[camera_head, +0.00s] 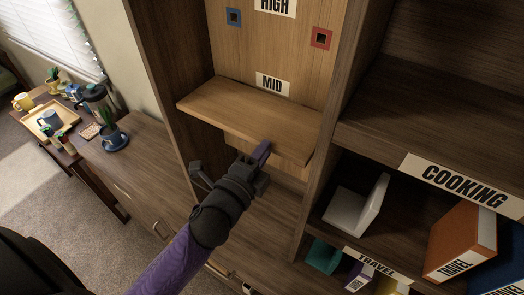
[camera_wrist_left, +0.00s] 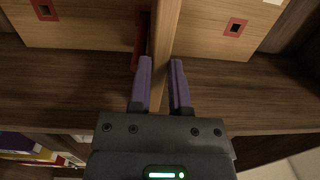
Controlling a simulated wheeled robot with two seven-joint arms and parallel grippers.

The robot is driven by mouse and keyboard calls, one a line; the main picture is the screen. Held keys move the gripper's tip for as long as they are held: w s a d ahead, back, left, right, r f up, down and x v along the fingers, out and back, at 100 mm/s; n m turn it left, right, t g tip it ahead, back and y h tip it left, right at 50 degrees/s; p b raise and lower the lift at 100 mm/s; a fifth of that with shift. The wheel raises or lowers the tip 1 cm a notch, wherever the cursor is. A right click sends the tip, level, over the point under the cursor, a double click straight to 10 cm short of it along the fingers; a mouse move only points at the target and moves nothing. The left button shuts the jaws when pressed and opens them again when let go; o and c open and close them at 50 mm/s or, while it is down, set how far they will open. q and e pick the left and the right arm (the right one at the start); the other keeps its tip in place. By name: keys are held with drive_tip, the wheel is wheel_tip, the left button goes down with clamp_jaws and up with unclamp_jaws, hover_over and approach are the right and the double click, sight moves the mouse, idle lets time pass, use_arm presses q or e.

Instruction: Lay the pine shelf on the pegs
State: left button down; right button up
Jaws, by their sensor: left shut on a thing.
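The pine shelf (camera_head: 245,108) lies across the bay of the bookcase, below the MID label (camera_head: 271,84), its top face up. My left gripper (camera_head: 258,158) is shut on its front edge, right of the middle. In the left wrist view, the fingers (camera_wrist_left: 160,80) straddle the edge of the shelf (camera_wrist_left: 161,45). A red peg (camera_wrist_left: 139,42) shows beside the shelf there, on its underside; I cannot tell whether they touch. Other pegs are hidden. A blue-framed hole (camera_head: 234,17) and a red-framed hole (camera_head: 321,38) are in the back panel above. My right gripper is not in view.
Bookcase walls stand close on both sides of the shelf. To the right are the COOKING label (camera_head: 458,183), a white object (camera_head: 357,207) and an orange book (camera_head: 459,240). A blue plant pot (camera_head: 115,139) and French press (camera_head: 98,101) stand at left.

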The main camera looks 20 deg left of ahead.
use_arm(q)
drive_tip(key=shift+c, duration=2.4)
unclamp_jaws()
drive_tip(key=shift+f, duration=0.1)
